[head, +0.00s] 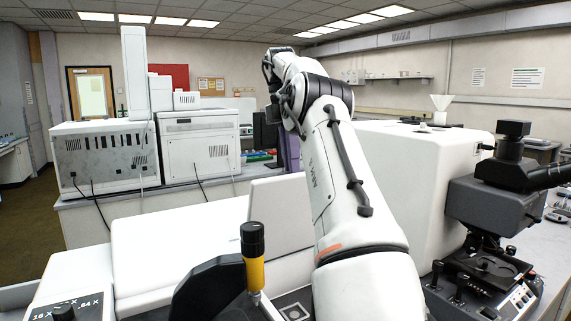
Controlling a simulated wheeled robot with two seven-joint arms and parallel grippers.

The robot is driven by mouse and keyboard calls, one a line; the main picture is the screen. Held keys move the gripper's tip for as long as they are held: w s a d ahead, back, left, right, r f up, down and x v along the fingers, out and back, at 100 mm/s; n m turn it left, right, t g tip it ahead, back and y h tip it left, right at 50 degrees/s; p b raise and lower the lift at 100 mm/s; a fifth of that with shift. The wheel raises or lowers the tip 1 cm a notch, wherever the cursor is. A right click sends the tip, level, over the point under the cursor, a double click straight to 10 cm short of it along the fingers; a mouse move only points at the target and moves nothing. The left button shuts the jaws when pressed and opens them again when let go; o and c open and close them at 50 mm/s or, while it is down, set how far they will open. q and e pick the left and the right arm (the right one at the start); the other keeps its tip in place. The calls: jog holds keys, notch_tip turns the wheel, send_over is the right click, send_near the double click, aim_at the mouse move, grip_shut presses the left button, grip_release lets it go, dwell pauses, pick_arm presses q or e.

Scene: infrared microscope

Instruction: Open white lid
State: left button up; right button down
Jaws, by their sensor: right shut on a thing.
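The white lid (280,215) is a flat white panel standing tilted up on the white instrument, left of my right arm. Its right edge runs behind the arm. My right arm rises from the bottom right of centre and bends away at the top. My right gripper (273,103) is at the far end of this arm, and its fingertips are largely hidden. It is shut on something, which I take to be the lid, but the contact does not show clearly. My left gripper is not in view.
A yellow and black upright handle (254,257) stands in front of the lid. A black microscope (490,230) and a large white housing (425,180) are close on the right. White box instruments (105,158) stand on the back bench at left. Open floor shows at far left.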

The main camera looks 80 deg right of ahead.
jog(key=shift+w+d+f, duration=0.15)
jog(key=shift+f, duration=0.4)
jog(key=c, duration=2.3)
grip_release()
jog(key=o, duration=0.4)
jog(key=shift+w+d+f, duration=0.15)
jog(key=shift+d, duration=0.05)
jog(key=shift+o, duration=0.2)
jog(key=shift+w+d+f, duration=0.1)
jog(key=shift+d, duration=0.1)
jog(key=shift+a+r, duration=0.2)
jog(key=shift+r, duration=0.1)
